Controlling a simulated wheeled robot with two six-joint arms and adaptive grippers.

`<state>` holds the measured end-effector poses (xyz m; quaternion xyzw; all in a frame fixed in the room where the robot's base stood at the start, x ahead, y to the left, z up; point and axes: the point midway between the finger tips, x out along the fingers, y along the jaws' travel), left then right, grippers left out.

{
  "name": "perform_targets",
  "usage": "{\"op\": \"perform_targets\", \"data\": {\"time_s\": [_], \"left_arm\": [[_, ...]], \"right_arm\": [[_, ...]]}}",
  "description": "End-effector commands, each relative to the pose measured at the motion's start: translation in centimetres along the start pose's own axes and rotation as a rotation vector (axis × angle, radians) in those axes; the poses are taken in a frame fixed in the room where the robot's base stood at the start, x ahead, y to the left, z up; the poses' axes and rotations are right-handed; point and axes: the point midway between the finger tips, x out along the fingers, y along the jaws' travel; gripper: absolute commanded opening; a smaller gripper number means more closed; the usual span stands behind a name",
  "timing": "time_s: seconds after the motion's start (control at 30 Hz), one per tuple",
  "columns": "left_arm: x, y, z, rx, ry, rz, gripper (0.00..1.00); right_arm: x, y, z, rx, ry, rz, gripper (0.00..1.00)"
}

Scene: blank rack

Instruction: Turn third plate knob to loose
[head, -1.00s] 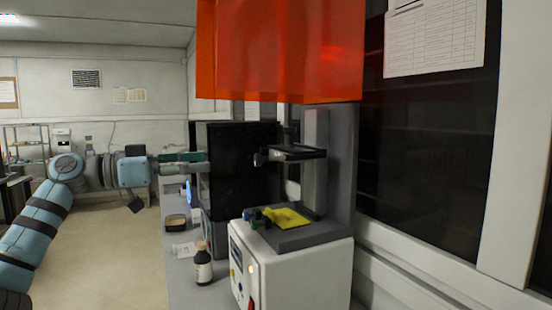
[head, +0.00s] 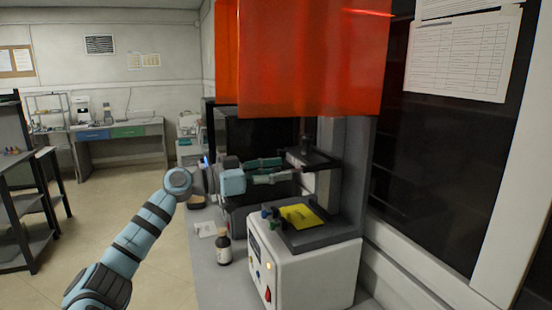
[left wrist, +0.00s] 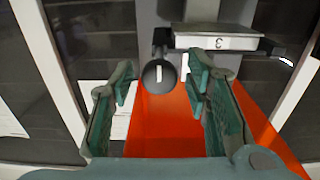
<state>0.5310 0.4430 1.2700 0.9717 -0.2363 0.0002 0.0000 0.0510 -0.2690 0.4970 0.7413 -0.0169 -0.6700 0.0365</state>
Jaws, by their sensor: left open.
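The printer (head: 305,262) stands on the bench with a build plate (head: 312,158) carried on its column. In the left wrist view the plate (left wrist: 220,42) bears a label that looks like an upside-down 3. Beside it is a round black knob (left wrist: 160,76) with a white bar, which looks upright in this view. My left gripper (head: 292,170) is open in front of the plate. In the left wrist view its fingertips (left wrist: 161,82) stand on either side of the knob, apparently not touching it. My right gripper is out of view.
An orange cover (head: 300,60) hangs raised above the printer. A yellow sheet (head: 302,216) and small coloured knobs (head: 270,216) lie below the plate. A brown bottle (head: 223,247) stands on the bench at left. A dark printer (head: 245,140) stands behind.

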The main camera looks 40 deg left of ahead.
Motion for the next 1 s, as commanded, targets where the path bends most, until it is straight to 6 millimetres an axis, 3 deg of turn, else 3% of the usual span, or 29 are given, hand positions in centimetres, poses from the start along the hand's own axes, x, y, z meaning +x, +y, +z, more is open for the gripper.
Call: {"op": "perform_targets", "data": {"time_s": [0.23, 0.5, 1.0], "left_arm": [[0.14, 0.03, 0.16, 0.0, 0.0, 0.001, 0.43], [0.12, 0.02, 0.13, 0.0, 0.0, 0.001, 0.0], [0.1, -0.04, 0.13, -0.102, 0.001, -0.001, 0.0]], "right_arm": [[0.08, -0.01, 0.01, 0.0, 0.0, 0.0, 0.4], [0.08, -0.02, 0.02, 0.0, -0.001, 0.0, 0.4], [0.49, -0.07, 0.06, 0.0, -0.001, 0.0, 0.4]]}}
